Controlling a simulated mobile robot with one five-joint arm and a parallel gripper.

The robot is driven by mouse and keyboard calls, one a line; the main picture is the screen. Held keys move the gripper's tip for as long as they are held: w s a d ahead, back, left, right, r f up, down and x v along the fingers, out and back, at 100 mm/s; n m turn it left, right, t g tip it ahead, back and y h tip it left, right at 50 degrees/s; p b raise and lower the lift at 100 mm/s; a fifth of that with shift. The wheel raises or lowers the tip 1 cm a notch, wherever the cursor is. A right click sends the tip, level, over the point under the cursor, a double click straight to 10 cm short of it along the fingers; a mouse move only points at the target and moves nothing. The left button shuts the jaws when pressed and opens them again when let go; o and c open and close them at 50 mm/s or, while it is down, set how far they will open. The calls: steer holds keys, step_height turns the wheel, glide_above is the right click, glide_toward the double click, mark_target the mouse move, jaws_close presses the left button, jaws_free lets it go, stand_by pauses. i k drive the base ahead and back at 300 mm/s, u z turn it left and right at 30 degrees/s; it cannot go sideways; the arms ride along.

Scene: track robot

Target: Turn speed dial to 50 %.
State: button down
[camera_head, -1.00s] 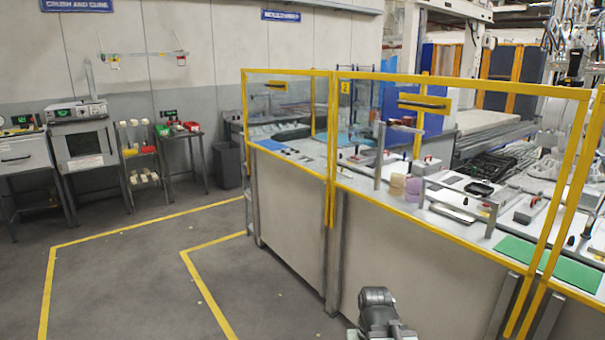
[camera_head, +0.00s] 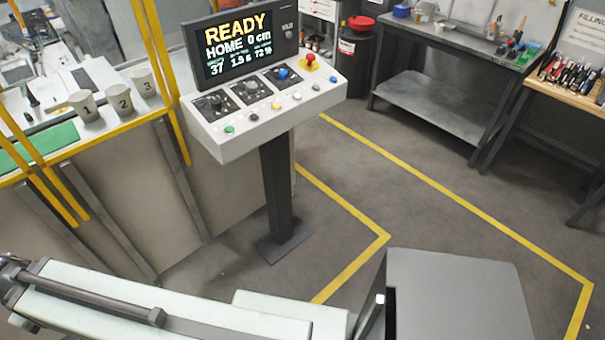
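A control console (camera_head: 262,118) stands on a dark post, with a sloped white panel and a screen (camera_head: 242,45) on top. The screen reads READY, HOME 0 cm, and below that 37, about 1.9 s and 72 %; its small labels are unreadable. I cannot read which is the speed dial or where each points. My arm crosses the bottom of the view, well short of the console; my gripper is not in view.
A red emergency button (camera_head: 310,58) and several small buttons are on the panel. Three numbered cups (camera_head: 121,100) stand on the fenced table at left. A grey workbench (camera_head: 430,105) stands at right. Floor with yellow lines (camera_head: 440,186) is clear between.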

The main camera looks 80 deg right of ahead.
mark_target(282, 74)
steer(key=u, duration=0.55)
steer(key=k, duration=0.8)
steer(key=z, duration=1.6)
